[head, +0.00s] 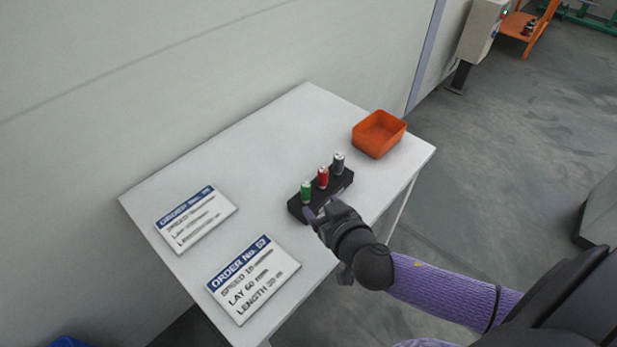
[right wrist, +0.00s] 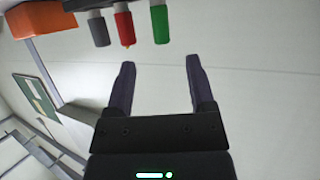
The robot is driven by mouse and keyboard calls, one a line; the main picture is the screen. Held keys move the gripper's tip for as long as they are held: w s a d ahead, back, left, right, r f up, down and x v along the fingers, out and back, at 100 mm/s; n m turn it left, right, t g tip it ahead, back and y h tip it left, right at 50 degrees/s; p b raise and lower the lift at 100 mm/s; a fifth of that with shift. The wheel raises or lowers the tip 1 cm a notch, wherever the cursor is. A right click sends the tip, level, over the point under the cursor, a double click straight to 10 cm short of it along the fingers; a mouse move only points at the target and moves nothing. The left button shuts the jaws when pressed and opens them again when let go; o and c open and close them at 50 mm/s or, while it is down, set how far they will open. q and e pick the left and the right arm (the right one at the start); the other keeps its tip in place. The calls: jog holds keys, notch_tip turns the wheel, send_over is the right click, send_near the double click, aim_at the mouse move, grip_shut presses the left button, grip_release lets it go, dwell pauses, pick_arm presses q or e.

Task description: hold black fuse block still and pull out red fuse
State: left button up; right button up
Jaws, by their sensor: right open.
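The black fuse block (head: 340,187) sits on the white table and holds three upright fuses in a row. The red fuse (head: 323,177) is in the middle, between the green fuse (head: 306,191) and the grey fuse (head: 338,163). My right gripper (head: 320,212) is at the near side of the block, close to its green end. In the right wrist view my right gripper (right wrist: 160,62) is open with nothing between its fingers. There the red fuse (right wrist: 125,27) and part of the black block (right wrist: 92,4) show beyond the fingertips. My left gripper is out of view.
An orange bin (head: 379,134) stands at the table's far right corner. Two order cards, one farther back (head: 196,219) and one nearer (head: 253,278), lie on the left part of the white table (head: 265,135). A wall runs behind the table. The table between cards and block is clear.

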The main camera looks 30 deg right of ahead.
aim_at(308, 193)
jog(key=b+x, duration=0.1)
jog(key=x, duration=0.3)
jog(key=shift+f+b, duration=0.15)
jog(key=shift+b, duration=0.15)
jog(key=b+x, duration=0.1)
jog(key=x, duration=0.3)
jog(key=shift+w+f, duration=0.1)
jog(key=shift+w, duration=0.35)
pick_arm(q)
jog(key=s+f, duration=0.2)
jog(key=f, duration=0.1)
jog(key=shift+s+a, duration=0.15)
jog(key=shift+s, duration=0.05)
pick_arm(e)
jog(key=shift+c, duration=0.2)
grip_shut()
jog(key=c, duration=0.7)
grip_release()
grip_shut()
